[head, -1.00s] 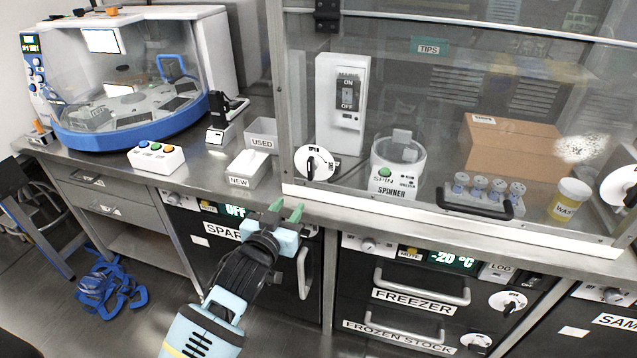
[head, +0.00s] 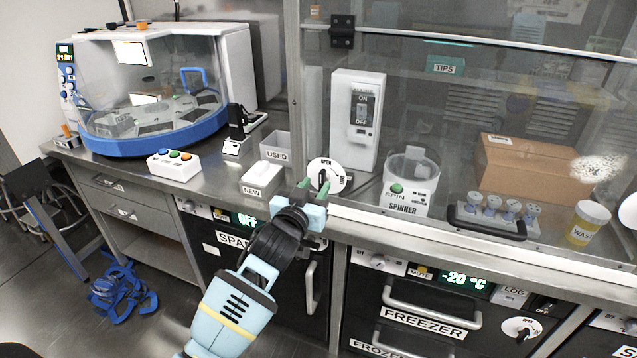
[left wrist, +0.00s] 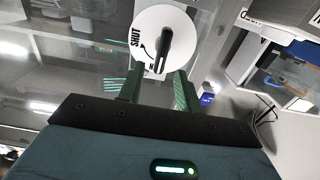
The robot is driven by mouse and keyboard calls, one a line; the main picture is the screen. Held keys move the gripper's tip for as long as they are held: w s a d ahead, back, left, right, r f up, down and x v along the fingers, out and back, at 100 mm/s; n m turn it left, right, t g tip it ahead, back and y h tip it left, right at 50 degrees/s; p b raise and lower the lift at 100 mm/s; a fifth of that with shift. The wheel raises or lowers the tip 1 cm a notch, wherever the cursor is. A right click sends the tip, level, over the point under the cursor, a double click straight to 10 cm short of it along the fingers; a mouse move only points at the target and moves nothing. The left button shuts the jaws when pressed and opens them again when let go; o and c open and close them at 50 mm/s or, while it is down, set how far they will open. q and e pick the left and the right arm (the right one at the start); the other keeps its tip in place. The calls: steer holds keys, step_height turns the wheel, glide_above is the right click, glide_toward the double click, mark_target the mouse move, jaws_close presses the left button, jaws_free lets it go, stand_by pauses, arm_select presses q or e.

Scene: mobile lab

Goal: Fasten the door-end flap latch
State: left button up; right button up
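A round white flap latch with a black handle (head: 322,180) sits at the lower left corner of the clear front flap (head: 450,60). In the left wrist view the latch disc (left wrist: 147,30) shows the word SHUT at its left, and its black handle (left wrist: 163,50) stands nearly upright. A second label at the disc's bottom is partly hidden. My left gripper (head: 318,187) is just in front of and below this latch. In the left wrist view its green fingers (left wrist: 157,88) are apart and empty, just short of the handle. My right gripper is not in view.
Another white latch disc (head: 628,212) is at the right edge. The NEW box (head: 262,178) and USED box (head: 275,147) stand left of the flap, near my gripper. Below the bench are the freezer handle (head: 430,312) and the spare unit's handle (head: 311,287).

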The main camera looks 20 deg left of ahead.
mark_target(323, 180)
arm_select(q)
steer(key=shift+w, duration=1.4)
steer(key=shift+c, duration=0.4)
jaws_close()
